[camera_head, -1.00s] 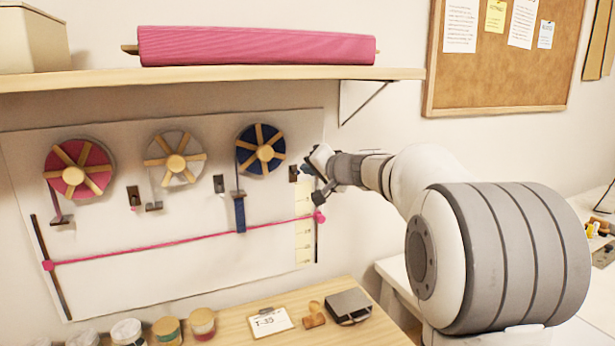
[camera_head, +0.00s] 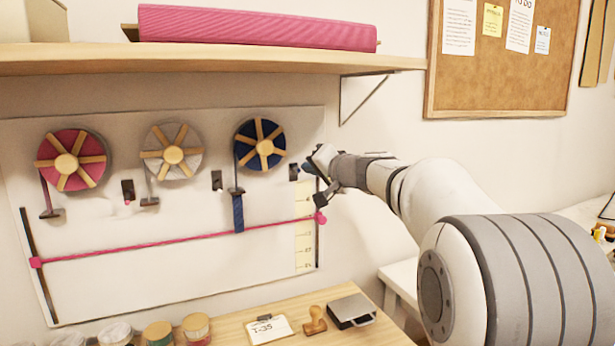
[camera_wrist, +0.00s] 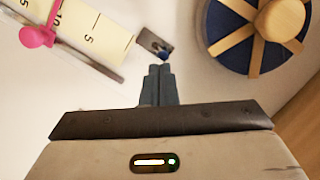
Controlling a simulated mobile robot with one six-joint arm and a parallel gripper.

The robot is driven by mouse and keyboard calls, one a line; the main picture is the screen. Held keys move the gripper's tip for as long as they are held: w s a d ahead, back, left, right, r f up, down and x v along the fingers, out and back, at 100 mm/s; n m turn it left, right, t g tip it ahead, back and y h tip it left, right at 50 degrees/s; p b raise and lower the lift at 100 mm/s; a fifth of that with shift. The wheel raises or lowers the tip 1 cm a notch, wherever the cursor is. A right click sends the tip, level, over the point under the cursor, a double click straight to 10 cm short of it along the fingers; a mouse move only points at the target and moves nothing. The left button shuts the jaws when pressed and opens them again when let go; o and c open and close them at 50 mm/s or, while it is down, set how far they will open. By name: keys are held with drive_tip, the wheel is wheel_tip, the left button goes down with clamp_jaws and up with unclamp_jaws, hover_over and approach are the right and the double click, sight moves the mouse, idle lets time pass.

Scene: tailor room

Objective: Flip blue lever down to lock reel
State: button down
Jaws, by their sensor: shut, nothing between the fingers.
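The blue lever is a small blue knob (camera_wrist: 164,56) on a dark plate (camera_head: 294,172) on the white wall board, just right of the blue reel (camera_head: 260,146). The reel is dark blue with tan spokes and also shows at the upper right of the wrist view (camera_wrist: 245,58). In the wrist view, the knob is at the end of its plate nearest my fingers. My gripper (camera_wrist: 160,69) is shut and empty, its fingertips right at the knob. I cannot tell whether they touch it. In the head view, my gripper partly covers the lever area.
A pink reel (camera_head: 57,179) and a white reel (camera_head: 158,169) hang farther left, with their own lever plates. A pink cord (camera_head: 140,246) crosses the board to a pink knob near the ruler strip (camera_head: 305,235). A shelf (camera_head: 210,58) overhangs; a wooden table (camera_head: 235,325) is below.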

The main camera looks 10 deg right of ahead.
drive_tip(key=shift+f+b, duration=0.3)
drive_tip(key=shift+b, duration=0.15)
drive_tip(key=b, duration=0.4)
drive_tip(key=shift+s+f+t+b, duration=0.15)
drive_tip(key=shift+f+t+b, duration=0.25)
drive_tip(key=shift+f+b, duration=0.1)
drive_tip(key=shift+b, duration=0.6)
drive_tip(key=t+b, duration=0.1)
drive_tip(key=b, duration=0.4)
drive_tip(key=f+t+y+b, duration=0.1)
drive_tip(key=b, duration=0.3)
drive_tip(key=shift+s+n+b, duration=0.15)
drive_tip(key=shift+n+b, duration=0.25)
drive_tip(key=b, duration=0.3)
drive_tip(key=shift+f, duration=0.3)
drive_tip(key=shift+r, duration=0.15)
drive_tip(key=shift+d+r, duration=0.15)
